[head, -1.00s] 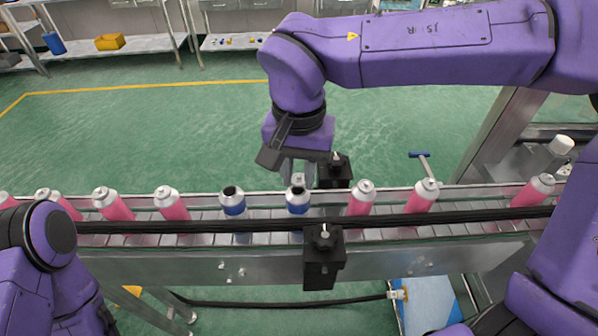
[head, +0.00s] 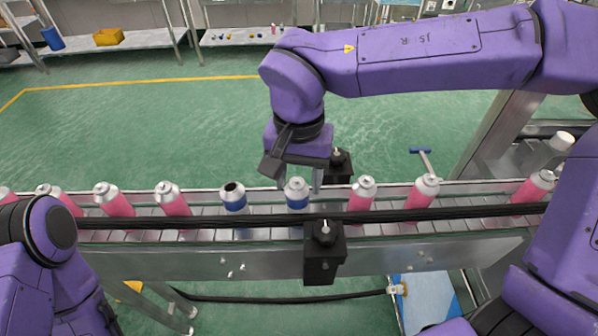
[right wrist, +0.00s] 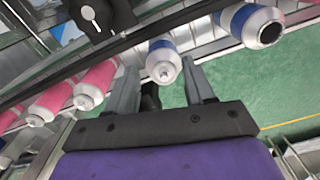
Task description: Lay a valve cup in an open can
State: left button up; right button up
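A blue-banded can (head: 297,197) stands upright on the conveyor with a silver valve cup (head: 296,184) in its top. The can also shows in the right wrist view (right wrist: 162,55), with the cup's small stem (right wrist: 165,74) standing up from it. My right gripper (head: 299,178) is open and empty just above and behind this can. In the right wrist view its two fingers (right wrist: 163,88) are spread apart, one to each side of the can's top. A second blue-banded can (head: 234,200) to the left has an open, dark mouth. My left gripper is out of view.
Several pink cans (head: 172,203) stand along the conveyor (head: 400,232) on both sides of the blue ones. A dark rail (head: 420,216) runs along the near side. Black blocks stand in front (head: 323,262) and behind (head: 339,166).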

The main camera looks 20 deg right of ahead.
aim_at(299, 184)
jog(key=shift+w, duration=0.15)
notch_tip(299, 184, up, 13)
jog(key=shift+r+p, duration=0.2)
jog(key=shift+p, duration=0.2)
